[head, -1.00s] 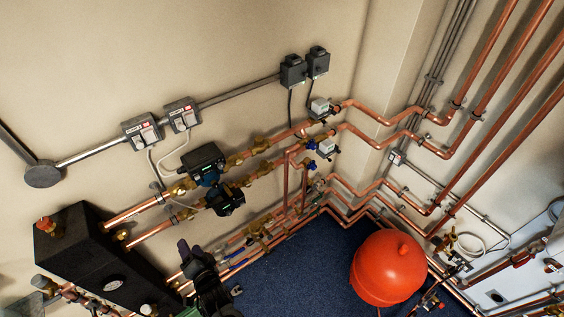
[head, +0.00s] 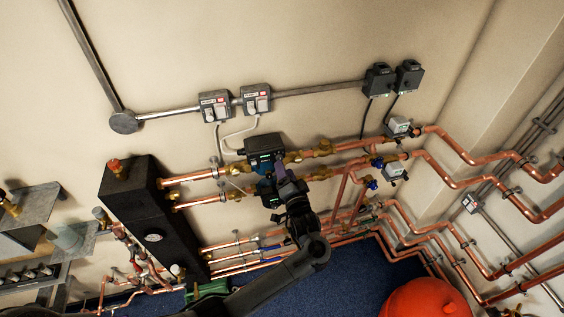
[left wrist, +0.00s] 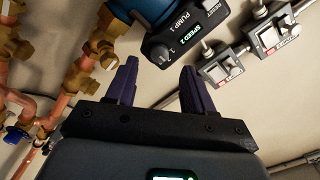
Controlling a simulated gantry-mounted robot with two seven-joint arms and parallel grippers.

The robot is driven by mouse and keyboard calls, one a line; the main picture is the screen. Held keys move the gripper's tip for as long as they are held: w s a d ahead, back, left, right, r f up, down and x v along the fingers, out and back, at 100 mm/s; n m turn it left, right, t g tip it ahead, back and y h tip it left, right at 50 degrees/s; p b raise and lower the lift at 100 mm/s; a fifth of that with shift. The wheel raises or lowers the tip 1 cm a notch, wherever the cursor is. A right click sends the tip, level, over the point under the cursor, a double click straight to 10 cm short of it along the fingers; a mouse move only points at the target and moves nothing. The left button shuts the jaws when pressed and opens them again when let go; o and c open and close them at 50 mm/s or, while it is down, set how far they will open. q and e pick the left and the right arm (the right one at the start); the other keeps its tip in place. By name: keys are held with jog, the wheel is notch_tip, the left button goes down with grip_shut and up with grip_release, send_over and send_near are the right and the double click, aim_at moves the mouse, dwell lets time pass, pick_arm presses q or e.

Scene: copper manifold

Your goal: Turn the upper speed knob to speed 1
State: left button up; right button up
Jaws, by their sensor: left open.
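The upper pump (head: 262,146), a dark box with a small lit display, sits on the upper copper pipe. In the left wrist view its control face (left wrist: 185,32) reads PUMP 1, with a lit SPEED line whose digit I cannot read surely. The dark round upper speed knob (left wrist: 159,54) is at the near end of that face. My left gripper (head: 279,166) is at the pumps; in the left wrist view its purple fingers (left wrist: 158,68) are apart, with the knob between and beyond the tips. I cannot tell any contact. My right gripper is not in view.
The lower pump (head: 266,190) is partly hidden behind my left gripper. Two switch boxes (head: 215,104) are on the wall above, with grey cables hanging down. Brass valves (head: 323,147) and copper pipes run beside the pumps. A red tank (head: 428,300) stands at lower right.

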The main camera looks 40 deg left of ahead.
aim_at(279, 158)
pick_arm(q)
jog(key=shift+x, duration=2.2)
jog(key=shift+c, duration=0.4)
grip_shut()
